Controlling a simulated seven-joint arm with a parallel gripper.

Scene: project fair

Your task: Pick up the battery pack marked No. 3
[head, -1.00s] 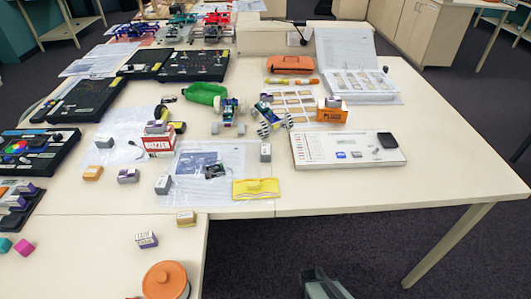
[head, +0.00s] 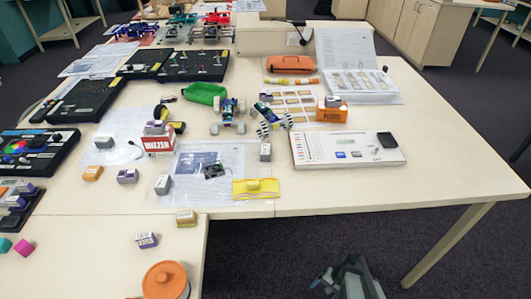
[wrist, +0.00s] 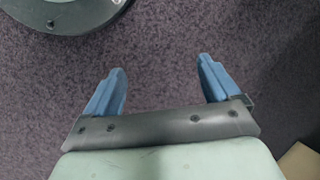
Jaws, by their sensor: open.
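Several small box-shaped blocks lie on the table, and their markings are too small to read, so I cannot tell which is the battery pack marked No. 3. They include a purple-and-white block (head: 146,240), a tan block (head: 186,219), an orange block (head: 92,173), a purple-grey block (head: 127,176) and grey blocks, one on the left (head: 163,184) and one further right (head: 265,152). My gripper (head: 324,281) is over the floor in front of the table, away from all blocks. In the wrist view my gripper (wrist: 162,67) is open and empty, with two blue fingers apart above carpet.
The table (head: 350,190) has a bare front right area. An orange-lidded round container (head: 165,280) stands near the front. A yellow pouch (head: 254,188), a white panel (head: 348,150), a red-and-white buzzer box (head: 158,142) and wheeled models (head: 228,115) stand further back.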

